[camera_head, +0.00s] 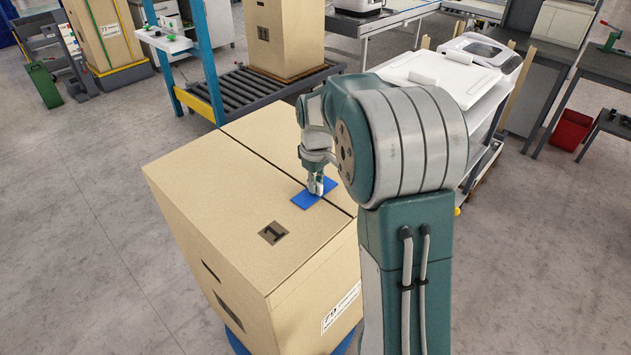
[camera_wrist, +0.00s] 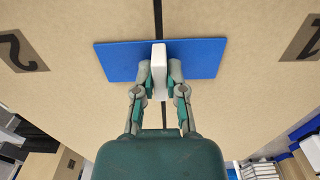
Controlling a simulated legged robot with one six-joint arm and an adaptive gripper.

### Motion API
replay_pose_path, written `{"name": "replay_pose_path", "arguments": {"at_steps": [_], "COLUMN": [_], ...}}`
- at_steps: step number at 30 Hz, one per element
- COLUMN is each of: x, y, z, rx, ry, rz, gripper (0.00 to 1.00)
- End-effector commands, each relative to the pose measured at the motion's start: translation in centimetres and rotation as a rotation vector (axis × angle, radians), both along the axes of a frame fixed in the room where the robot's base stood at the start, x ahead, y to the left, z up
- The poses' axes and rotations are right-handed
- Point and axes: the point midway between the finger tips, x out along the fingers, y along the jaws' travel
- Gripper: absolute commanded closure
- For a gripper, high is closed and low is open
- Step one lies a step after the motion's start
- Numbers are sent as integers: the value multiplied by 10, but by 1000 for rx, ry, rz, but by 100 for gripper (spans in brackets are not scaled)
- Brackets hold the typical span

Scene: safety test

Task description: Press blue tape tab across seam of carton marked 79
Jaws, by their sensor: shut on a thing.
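The large tan carton (camera_head: 220,200) stands in front of me with a label reading 79 (camera_head: 342,308) on its near side. A dark seam (camera_head: 258,155) runs across its top, and shows upright in the wrist view (camera_wrist: 158,15). The blue tape tab (camera_head: 302,201) spans the seam, with blue on both sides of it in the wrist view (camera_wrist: 120,62). It lies flat at the carton top; I cannot tell whether it touches everywhere. My gripper (camera_head: 317,187) points down over the tab, shut on its upright white grip (camera_wrist: 159,70).
Dark number patches mark the top, a 1 (camera_head: 273,233) and a 2 (camera_wrist: 20,50). Another carton (camera_head: 285,35) sits on a roller conveyor (camera_head: 250,88) behind. A white-topped cart (camera_head: 440,75) stands behind my arm.

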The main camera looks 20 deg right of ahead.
Motion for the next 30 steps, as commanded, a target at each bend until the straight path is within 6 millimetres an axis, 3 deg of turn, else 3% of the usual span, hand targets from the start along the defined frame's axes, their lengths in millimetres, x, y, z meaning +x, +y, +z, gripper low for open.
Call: {"name": "replay_pose_path", "arguments": {"at_steps": [11, 12, 15, 23, 25, 30], "x": [0, 0, 0, 0, 0, 0], "y": [0, 0, 0, 0, 0, 0], "z": [-1, -1, -1, -1, 0, 0], "rx": [0, 0, 0, 1, 1, 1], "ry": [2, 2, 2, 1, 1, 1], "rz": [0, 0, 0, 0, 0, 0], "gripper": [100, 80, 44, 44, 22, 22]}}
